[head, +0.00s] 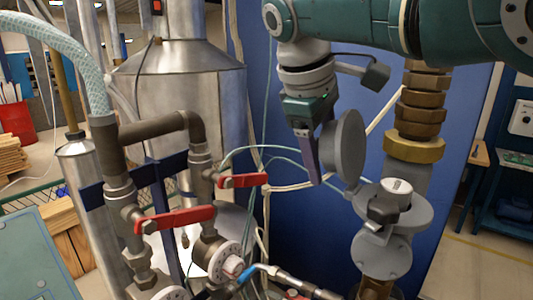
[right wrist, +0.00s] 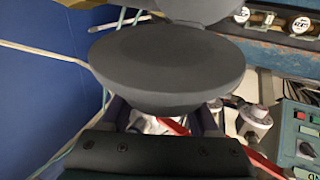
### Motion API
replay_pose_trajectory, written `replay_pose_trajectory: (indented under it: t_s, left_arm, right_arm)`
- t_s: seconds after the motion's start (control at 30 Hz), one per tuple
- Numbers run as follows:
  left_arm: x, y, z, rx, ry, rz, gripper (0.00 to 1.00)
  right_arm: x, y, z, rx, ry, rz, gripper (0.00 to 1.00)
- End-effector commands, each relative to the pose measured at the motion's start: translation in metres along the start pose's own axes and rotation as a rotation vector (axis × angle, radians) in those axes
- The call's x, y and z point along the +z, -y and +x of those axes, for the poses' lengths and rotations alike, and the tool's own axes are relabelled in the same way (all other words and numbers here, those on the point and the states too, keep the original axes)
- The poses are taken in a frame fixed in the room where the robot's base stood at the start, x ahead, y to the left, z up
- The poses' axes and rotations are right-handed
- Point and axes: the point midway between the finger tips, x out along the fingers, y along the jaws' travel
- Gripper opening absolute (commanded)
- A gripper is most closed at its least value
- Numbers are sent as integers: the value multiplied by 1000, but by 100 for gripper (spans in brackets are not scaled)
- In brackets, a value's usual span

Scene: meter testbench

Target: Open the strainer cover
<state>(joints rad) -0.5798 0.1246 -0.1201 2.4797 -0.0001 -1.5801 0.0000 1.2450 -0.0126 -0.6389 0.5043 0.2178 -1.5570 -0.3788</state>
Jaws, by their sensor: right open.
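A grey round disc, which looks like the strainer cover (head: 350,147), stands steeply tilted above the grey flanged fitting (head: 405,208) on the brass pipe line. My right gripper (head: 314,160) points down just left of the disc, with a purple finger close to its face. In the right wrist view the dark disc (right wrist: 165,70) spans the space in front of the two open fingers and hides their tips. I cannot tell whether the fingers touch it. My left gripper is not in view.
Red-handled valves (head: 175,219) and grey pipes stand left of the right gripper. A brass fitting (head: 414,146) rises close on the right. A blue panel (head: 290,220) is behind. A tall metal tank (head: 185,95) stands at the left.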

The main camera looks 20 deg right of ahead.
Motion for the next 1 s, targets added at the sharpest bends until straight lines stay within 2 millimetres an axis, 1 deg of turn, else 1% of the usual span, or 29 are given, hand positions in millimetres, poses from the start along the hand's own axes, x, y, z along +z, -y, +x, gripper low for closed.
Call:
replay_pose_trajectory:
  t_s: [0.17, 0.27, 0.37, 0.4, 0.5, 0.6, 0.7, 0.83, 1.0]
  left_arm:
    - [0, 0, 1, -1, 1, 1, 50]
    - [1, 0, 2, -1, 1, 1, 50]
    - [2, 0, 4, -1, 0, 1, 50]
    - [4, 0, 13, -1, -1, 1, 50]
    - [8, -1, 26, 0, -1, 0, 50]
    - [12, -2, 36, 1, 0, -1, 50]
    - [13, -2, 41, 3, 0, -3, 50]
    - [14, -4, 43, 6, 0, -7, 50]
    - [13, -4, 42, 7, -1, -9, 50]
  right_arm:
    - [-1, 0, -4, 1, -4, 0, 61]
    - [-2, 0, -12, 1, -5, 0, 61]
    - [-1, 0, -26, 3, -7, 0, 61]
    - [-3, 1, -32, 4, -10, 0, 61]
    - [-2, 2, -53, 4, -9, 1, 61]
    - [-1, 2, -72, 3, -7, 0, 61]
    - [0, 1, -87, 1, -3, 1, 61]
    - [0, 1, -97, 0, -1, 0, 61]
    - [0, 0, -100, 0, 0, 0, 61]
